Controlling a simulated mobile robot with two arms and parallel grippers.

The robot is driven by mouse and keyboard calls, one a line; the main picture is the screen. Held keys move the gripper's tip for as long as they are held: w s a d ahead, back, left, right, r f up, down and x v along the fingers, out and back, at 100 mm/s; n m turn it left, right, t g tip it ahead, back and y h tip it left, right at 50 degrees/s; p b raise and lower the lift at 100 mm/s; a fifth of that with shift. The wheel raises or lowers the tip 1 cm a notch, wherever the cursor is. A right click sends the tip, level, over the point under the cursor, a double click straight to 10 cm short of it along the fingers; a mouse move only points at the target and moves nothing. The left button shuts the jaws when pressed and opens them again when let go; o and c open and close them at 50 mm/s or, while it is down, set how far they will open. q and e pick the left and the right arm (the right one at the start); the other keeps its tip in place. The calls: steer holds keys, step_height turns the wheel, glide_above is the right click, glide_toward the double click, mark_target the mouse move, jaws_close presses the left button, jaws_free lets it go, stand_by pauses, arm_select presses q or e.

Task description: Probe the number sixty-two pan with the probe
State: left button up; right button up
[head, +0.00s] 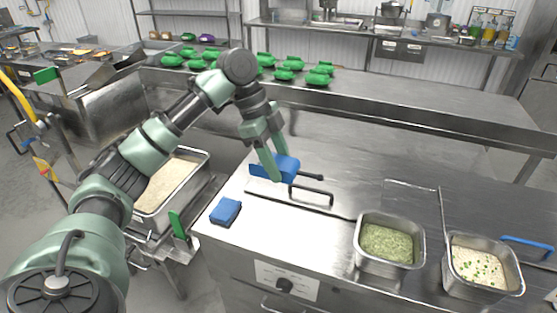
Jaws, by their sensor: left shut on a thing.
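My left gripper (274,162) is shut on a blue block-like thing (289,168) above the steel counter; it may be the probe, but the fingers hide part of it. A pan of green food (362,247) sits at the counter's front, right of my gripper. A pan of pale rice with green bits (449,279) sits farther right. No number is readable on either pan, so I cannot tell which is sixty-two. My right gripper is not in view.
A blue block (225,211) lies on the counter's left front. A dark bar handle (312,193) is below my gripper. A large pan of pale grain (203,165) stands left, beside my arm. Several green bundles (317,79) lie on the back bench.

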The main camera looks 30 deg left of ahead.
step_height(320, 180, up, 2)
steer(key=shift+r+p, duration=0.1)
steer(key=shift+p, duration=0.6)
